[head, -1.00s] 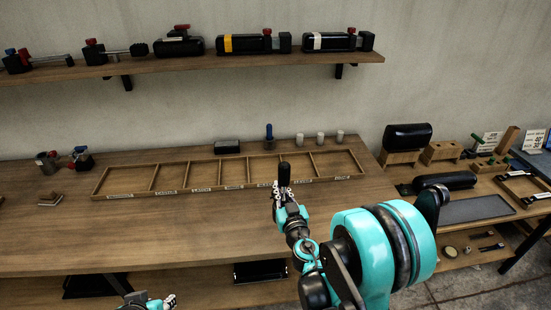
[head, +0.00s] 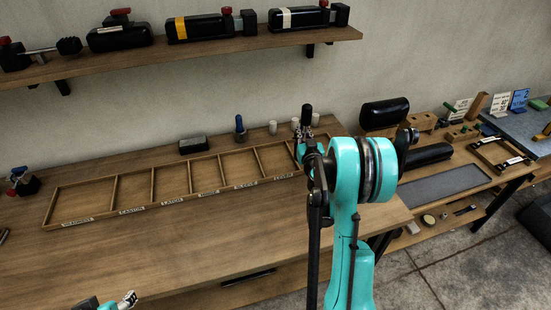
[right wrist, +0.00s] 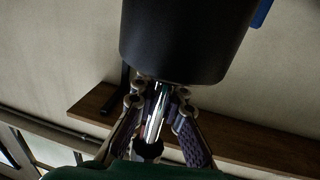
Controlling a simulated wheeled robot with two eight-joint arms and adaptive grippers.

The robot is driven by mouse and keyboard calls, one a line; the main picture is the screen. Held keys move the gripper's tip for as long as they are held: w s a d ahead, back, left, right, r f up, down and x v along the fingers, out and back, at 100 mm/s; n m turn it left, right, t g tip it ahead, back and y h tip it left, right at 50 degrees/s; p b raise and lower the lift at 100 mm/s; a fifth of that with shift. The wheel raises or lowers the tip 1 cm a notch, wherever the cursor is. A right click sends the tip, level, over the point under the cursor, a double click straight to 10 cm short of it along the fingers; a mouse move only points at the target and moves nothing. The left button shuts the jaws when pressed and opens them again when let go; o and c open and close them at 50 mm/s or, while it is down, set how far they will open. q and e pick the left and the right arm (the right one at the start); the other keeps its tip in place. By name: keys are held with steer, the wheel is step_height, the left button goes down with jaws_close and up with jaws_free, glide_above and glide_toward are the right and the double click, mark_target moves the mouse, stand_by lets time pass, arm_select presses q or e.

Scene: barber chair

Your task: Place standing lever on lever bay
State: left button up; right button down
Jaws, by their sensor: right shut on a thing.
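My right gripper (head: 305,135) is shut on a lever with a black grip (head: 307,114), held upright above the right end of the wooden tray. In the right wrist view the black grip (right wrist: 185,40) fills the top, and its shiny metal rod (right wrist: 155,120) runs between the fingers of the gripper (right wrist: 160,95). The labelled tray (head: 132,208) lies on the bench, its visible compartments empty. My right arm hides the tray's right end. My left gripper (head: 126,301) shows partly at the bottom edge.
Behind the tray stand a black block (head: 193,145), a blue-topped lever (head: 240,127) and pale cylinders (head: 273,127). A shelf (head: 180,56) with black cylinders hangs above. A side table (head: 480,178) stands at right. The bench front (head: 160,250) is clear.

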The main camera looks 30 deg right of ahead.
steer(key=w+a+f+b, duration=0.4)
steer(key=w+a+f, duration=0.2)
steer(key=w+f, duration=0.3)
steer(key=shift+a+f, duration=0.15)
steer(key=shift+f, duration=0.75)
steer(key=shift+w, duration=0.1)
steer(key=shift+f+b, duration=0.1)
steer(key=shift+b, duration=0.2)
steer(key=c, duration=1.9)
jaws_free()
steer(key=shift+f, duration=0.1)
steer(key=o, duration=0.3)
